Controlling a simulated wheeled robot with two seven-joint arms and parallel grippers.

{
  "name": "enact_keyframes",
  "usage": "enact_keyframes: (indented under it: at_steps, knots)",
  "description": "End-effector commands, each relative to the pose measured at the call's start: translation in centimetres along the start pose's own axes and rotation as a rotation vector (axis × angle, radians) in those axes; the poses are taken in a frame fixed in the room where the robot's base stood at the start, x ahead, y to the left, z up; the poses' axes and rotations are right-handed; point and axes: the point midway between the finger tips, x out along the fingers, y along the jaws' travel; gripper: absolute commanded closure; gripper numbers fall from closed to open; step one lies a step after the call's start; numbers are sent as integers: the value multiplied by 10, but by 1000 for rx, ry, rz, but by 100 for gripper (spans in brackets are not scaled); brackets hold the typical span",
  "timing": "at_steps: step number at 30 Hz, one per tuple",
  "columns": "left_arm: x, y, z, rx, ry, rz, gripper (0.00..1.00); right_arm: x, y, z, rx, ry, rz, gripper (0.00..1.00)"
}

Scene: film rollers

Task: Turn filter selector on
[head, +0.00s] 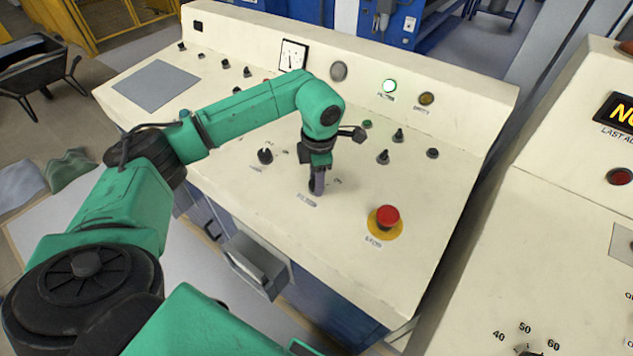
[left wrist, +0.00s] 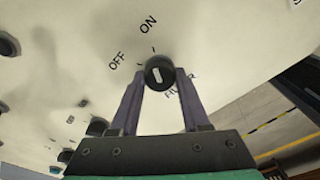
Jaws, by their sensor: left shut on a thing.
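The filter selector (left wrist: 159,73) is a round black knob with a white mark, between the OFF and ON labels on the cream panel. The mark looks lined up roughly with the ON tick. My left gripper (head: 317,188) is shut on the knob, one finger on each side, as the left wrist view (left wrist: 158,76) shows. In the head view the gripper hides the knob. The FILTER label is partly covered by a finger in the wrist view. A green-rimmed lamp (head: 390,86) on the upright panel is lit bright. My right gripper is not in view.
A red stop button (head: 387,217) on a yellow disc sits right of the gripper. Another black selector (head: 265,155) is to its left, and several small knobs stand behind. An amber lamp (head: 426,99) and a gauge (head: 293,56) are on the upright panel.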

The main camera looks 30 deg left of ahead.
Motion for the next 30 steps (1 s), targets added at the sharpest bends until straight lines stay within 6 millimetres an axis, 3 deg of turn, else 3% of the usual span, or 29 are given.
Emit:
enact_keyframes:
  at_steps: [19,20,21,22,30]
  knots:
    - [-2,1,1,60,-6,9,100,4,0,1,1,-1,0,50]
    - [-3,1,1,60,-6,9,46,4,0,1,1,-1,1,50]
    - [-2,1,1,60,-6,9,31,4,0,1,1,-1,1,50]
    - [-2,1,1,60,-6,9,24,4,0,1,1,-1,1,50]
    - [-1,0,0,59,-3,7,24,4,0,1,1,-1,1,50]
